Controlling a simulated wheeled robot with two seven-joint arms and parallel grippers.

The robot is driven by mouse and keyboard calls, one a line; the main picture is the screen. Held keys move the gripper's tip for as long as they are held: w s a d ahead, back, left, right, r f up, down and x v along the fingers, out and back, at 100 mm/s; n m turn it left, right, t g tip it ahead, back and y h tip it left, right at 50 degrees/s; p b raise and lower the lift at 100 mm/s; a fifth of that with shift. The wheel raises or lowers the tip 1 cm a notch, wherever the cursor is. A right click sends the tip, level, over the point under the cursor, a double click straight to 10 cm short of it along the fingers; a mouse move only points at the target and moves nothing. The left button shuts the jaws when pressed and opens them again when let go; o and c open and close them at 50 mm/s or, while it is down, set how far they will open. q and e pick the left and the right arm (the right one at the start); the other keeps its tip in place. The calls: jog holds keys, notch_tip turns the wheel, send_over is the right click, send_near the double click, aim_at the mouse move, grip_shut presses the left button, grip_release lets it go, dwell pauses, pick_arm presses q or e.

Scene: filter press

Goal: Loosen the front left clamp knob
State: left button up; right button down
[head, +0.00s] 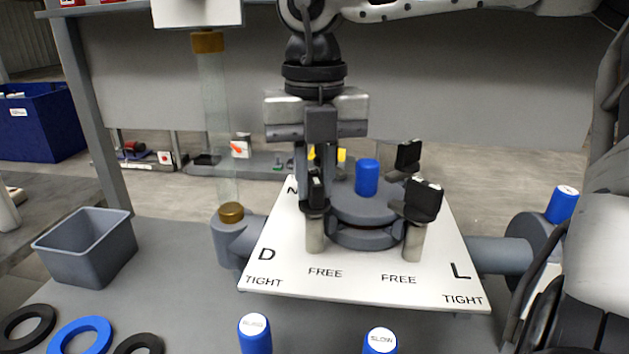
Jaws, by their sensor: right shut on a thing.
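The filter press has a round grey lid (375,207) with a blue cap (367,177) on top, set over a white plate (300,288) lettered D, L, TIGHT and FREE. The front left clamp knob (317,192) is black, on a pale metal post. My right gripper (316,185) points straight down over it, its fingers shut on the knob and partly covering it. The front right clamp knob (423,198) and a back right knob (409,156) stand free. The gripper hides the back left area. My left gripper is not in view.
A clear vertical tube (216,130) stands close left of the gripper. A grey bin (88,247) and several rings (80,335) lie at left. Blue-capped knobs stand in front (255,335) and at right (562,205). A shelf edge runs above.

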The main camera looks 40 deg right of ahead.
aim_at(315, 175)
jog(key=n, duration=0.5)
jog(key=shift+n, duration=0.3)
dwell(0.4)
jog(key=c, duration=1.4)
grip_release()
jog(key=shift+o, duration=0.2)
notch_tip(315, 175, up, 16)
jog(key=p, duration=0.1)
jog(key=shift+p, duration=0.35)
